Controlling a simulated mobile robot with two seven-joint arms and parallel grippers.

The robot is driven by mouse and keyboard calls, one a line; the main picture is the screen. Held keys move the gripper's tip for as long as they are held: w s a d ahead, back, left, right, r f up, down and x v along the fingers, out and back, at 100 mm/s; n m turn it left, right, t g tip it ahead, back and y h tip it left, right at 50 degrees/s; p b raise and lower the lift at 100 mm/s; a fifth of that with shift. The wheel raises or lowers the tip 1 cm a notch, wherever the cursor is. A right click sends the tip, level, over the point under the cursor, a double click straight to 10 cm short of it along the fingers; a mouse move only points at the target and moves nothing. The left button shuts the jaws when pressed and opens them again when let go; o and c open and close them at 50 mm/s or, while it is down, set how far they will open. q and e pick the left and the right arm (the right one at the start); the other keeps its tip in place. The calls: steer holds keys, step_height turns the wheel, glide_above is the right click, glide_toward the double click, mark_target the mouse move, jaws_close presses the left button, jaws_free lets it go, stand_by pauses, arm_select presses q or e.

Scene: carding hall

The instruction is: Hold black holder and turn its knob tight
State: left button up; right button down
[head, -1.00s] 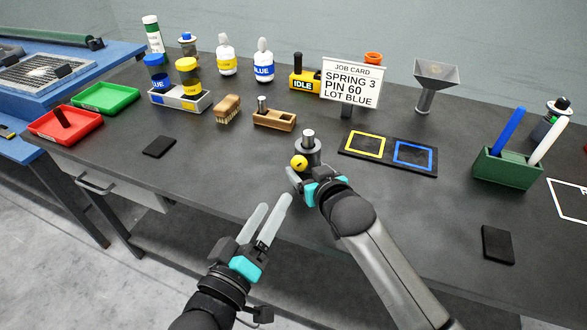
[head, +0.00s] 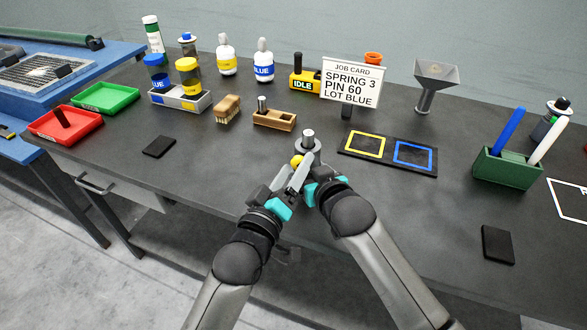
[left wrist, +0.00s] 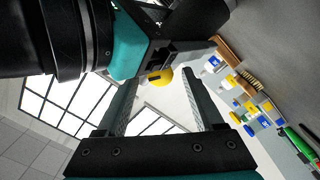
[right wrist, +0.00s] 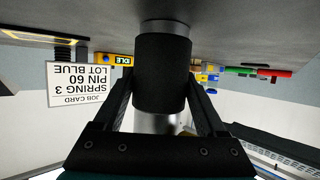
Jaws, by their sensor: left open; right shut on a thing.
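The black holder (head: 308,146) stands on the grey bench with a silver pin upright in its top. Its round yellow knob (head: 297,160) sticks out at its front left side. My right gripper (right wrist: 160,85) is shut on the holder, whose black body (right wrist: 162,60) fills the space between the fingers in the right wrist view. My left gripper (head: 291,172) is open just in front of the knob. In the left wrist view the yellow knob (left wrist: 160,76) shows between the far ends of the open fingers; I cannot tell if they touch it. The holder's lower part is hidden in the head view.
A mat with yellow and blue squares (head: 345,151) lies right of the holder. A wooden block (head: 274,121), a brush (head: 228,109) and the job card (head: 351,83) stand behind. A green box with pens (head: 507,171) is far right. The bench front left is mostly clear.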

arm_select(q)
steer(key=shift+c, duration=0.2)
jaws_close()
stand_by(0.3)
steer(key=shift+m, duration=0.8)
steer(key=shift+o, duration=0.2)
jaws_free()
steer(key=v, duration=1.2)
